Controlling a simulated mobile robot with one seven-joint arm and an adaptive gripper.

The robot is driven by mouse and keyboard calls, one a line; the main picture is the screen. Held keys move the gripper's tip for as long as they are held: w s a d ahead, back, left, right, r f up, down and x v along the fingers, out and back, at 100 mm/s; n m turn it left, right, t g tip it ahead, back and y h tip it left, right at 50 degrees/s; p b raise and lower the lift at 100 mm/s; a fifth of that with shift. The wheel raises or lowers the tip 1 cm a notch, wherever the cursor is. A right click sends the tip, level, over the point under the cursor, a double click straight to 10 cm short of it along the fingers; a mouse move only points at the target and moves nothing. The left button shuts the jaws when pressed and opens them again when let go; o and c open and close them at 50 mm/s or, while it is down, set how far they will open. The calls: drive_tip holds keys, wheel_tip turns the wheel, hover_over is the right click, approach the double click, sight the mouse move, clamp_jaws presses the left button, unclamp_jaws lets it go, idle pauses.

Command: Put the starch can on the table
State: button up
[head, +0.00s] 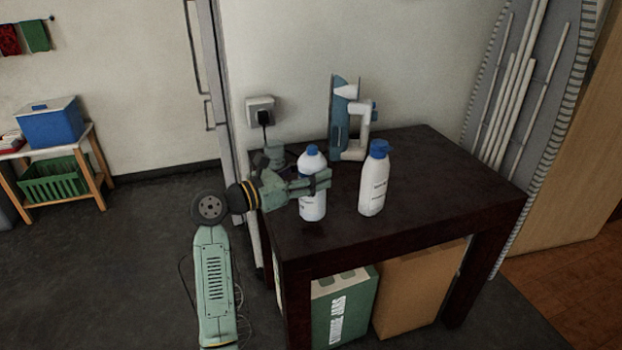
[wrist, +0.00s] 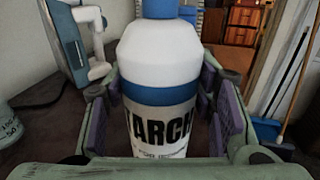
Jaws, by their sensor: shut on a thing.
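The starch can (head: 312,207) is a white bottle with a blue cap, upright over the left part of the dark table (head: 420,215). In the wrist view the can (wrist: 160,60) fills the middle, with a blue band and black letters reading "TARCH". My gripper (head: 322,180) reaches in from the left and is shut on the can, with fingers on both sides of it. The can's base is at or just above the tabletop; I cannot tell if it touches.
A second white bottle with a blue cap (head: 374,182) stands to the right. A blue and white iron (head: 347,120) stands upright behind. A pale green cylinder (head: 275,155) sits at the back left. The table's right side is clear. Boxes (head: 415,290) are underneath.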

sight(311, 208)
wheel_tip(311, 208, down, 2)
drive_tip(key=shift+f, duration=0.15)
drive_tip(key=shift+f, duration=0.3)
drive_tip(key=o, duration=1.5)
drive_tip(key=shift+o, duration=0.2)
drive_tip(key=shift+r, duration=0.1)
